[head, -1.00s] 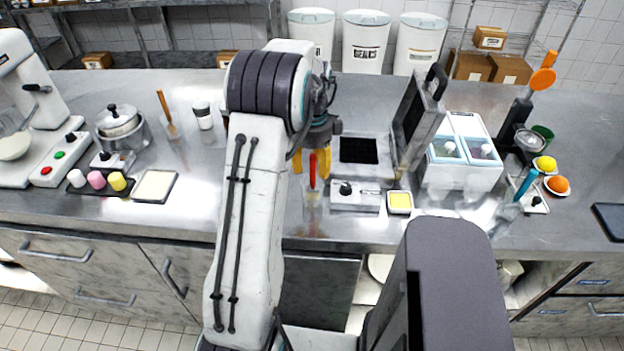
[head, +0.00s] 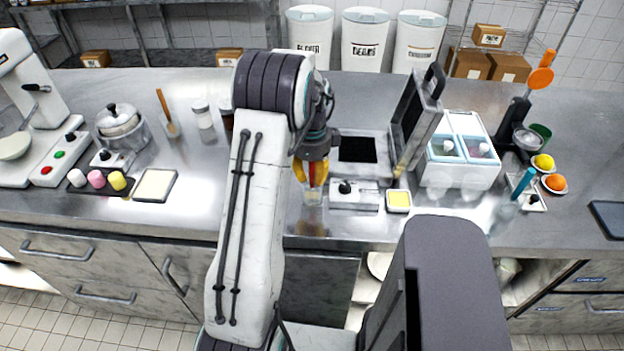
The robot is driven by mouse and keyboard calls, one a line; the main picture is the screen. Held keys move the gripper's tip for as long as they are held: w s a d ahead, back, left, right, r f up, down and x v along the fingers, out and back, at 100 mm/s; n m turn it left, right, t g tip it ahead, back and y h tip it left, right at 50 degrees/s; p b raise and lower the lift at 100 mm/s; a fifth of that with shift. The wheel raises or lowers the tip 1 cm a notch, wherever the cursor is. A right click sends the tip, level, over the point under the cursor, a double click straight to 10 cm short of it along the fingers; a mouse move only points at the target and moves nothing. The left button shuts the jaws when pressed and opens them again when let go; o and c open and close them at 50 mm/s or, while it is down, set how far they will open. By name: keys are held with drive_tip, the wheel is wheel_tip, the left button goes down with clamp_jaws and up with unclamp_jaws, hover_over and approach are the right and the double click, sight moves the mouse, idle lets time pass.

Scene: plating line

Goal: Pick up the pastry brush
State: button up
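A slim tool with a red handle (head: 312,173), which I take for the pastry brush, stands upright near the front edge of the steel counter. Its lower end is in or behind a small pale, see-through holder (head: 312,196). My gripper (head: 312,180) points down over it, with its yellow fingers on either side of the red handle. The fingers look apart, and I cannot see them pressing on the handle. The top of the handle is hidden by my gripper.
Right of my gripper are a small control box (head: 352,197), a yellow-filled dish (head: 398,201) and an open press (head: 417,120). A wooden-handled tool (head: 164,105) and shakers (head: 202,115) stand to the left.

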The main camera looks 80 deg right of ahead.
clamp_jaws()
